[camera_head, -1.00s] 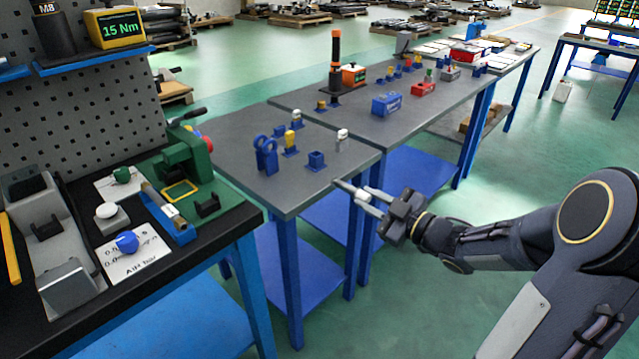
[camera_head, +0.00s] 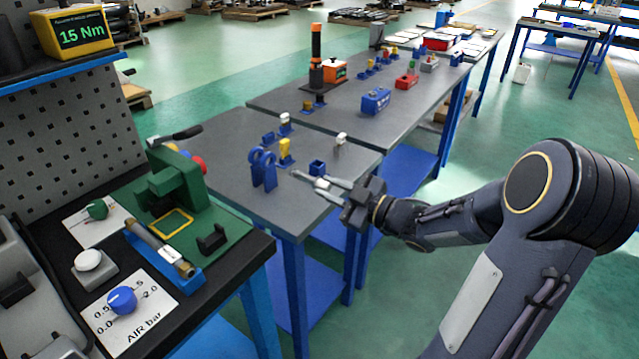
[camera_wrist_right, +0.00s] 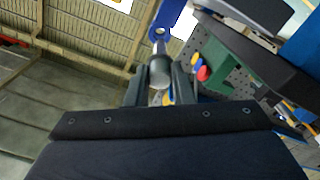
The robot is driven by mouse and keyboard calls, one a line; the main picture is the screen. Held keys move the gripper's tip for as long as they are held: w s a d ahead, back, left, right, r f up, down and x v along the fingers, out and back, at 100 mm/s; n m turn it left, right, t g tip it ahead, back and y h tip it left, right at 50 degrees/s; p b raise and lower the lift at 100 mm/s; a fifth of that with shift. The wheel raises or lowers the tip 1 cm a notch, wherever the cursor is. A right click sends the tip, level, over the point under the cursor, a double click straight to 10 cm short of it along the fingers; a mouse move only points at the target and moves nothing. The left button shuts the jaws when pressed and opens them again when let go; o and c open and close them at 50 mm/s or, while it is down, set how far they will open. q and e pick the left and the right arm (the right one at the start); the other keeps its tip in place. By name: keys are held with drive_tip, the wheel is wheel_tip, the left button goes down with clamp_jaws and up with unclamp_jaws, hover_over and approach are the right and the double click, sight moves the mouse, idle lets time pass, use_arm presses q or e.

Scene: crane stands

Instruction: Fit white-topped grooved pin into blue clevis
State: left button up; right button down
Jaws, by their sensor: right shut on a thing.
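The blue clevis (camera_head: 257,174) stands upright near the front edge of the grey table, its two eyes at the top. In the right wrist view a blue lug (camera_wrist_right: 168,18) with a hole shows at the top. My right gripper (camera_head: 314,184) is to the right of the clevis, apart from it, shut on a pale pin (camera_head: 321,184). In the wrist view the pin's grey-white rounded body (camera_wrist_right: 159,72) sits between the fingers, close to the lug in the picture; the real gap and its groove cannot be made out. My left gripper is not in view.
A yellow-topped piece (camera_head: 285,147), a small blue socket block (camera_head: 317,167) and another white-topped piece (camera_head: 341,139) stand near the clevis. A green fixture (camera_head: 175,190) is on the black bench at left. A blue box (camera_head: 376,101) is farther back.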

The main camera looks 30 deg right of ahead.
sight(297, 174)
drive_tip(key=shift+s+d+r, duration=0.1)
drive_tip(key=shift+s, duration=0.05)
drive_tip(key=shift+b+x, duration=0.35)
drive_tip(key=shift+x, duration=2.55)
drive_tip(key=shift+b+x, duration=0.85)
drive_tip(key=shift+x, duration=3.15)
drive_tip(key=c, duration=1.2)
unclamp_jaws()
drive_tip(key=shift+v, duration=2.5)
